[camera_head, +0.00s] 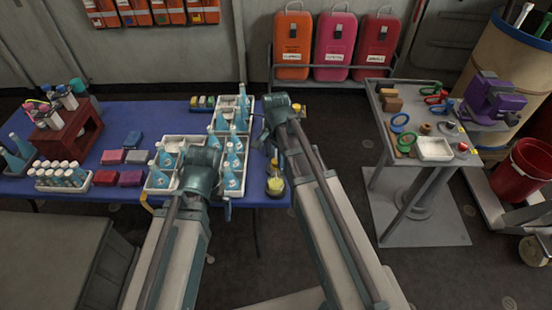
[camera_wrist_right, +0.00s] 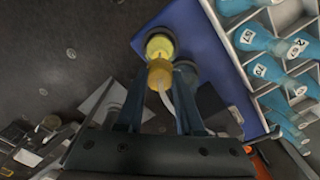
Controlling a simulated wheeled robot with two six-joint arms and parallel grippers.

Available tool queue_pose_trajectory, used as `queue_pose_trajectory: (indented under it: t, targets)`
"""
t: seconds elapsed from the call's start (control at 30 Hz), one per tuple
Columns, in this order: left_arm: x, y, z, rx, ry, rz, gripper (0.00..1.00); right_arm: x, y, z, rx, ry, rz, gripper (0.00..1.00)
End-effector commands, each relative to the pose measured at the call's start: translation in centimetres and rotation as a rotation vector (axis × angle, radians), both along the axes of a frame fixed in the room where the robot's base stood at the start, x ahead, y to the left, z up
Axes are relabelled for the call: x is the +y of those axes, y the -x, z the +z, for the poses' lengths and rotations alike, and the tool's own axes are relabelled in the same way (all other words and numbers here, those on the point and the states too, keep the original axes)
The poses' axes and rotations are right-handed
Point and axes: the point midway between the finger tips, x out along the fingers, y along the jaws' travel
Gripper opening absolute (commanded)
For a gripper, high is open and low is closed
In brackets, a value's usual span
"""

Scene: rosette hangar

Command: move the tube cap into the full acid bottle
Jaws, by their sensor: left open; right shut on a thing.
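The orange-yellow tube cap (camera_wrist_right: 160,76) is between the fingers of my right gripper (camera_wrist_right: 157,88), which is shut on it, in the right wrist view. Just beyond it is the bottle with yellow liquid (camera_wrist_right: 159,46); whether the cap touches it, I cannot tell. In the head view this bottle (camera_head: 276,186) stands upright at the right front corner of the blue table, under my right gripper (camera_head: 275,165). My left gripper (camera_head: 227,208) is open near the white bottle tray's front edge, its fingers largely hidden by my arm.
The blue table (camera_head: 115,125) carries a white divided tray (camera_head: 157,181) of several numbered blue bottles left of the yellow one. A tube rack (camera_head: 62,186) and coloured boxes (camera_head: 131,178) stand further left. A grey cart (camera_head: 375,88) with tools stands right, across a floor gap.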

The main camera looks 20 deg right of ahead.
Motion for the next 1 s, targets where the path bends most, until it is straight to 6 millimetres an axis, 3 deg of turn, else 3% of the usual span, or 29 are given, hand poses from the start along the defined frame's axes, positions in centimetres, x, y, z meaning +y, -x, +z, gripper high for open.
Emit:
queue_pose_trajectory:
  t: [1.0]
  targets:
    - [0.0,0.0,-3.8,0.0,0.0,0.0,1.0,0.0,0.0,-3.8,0.0,0.0,0.0,0.0]
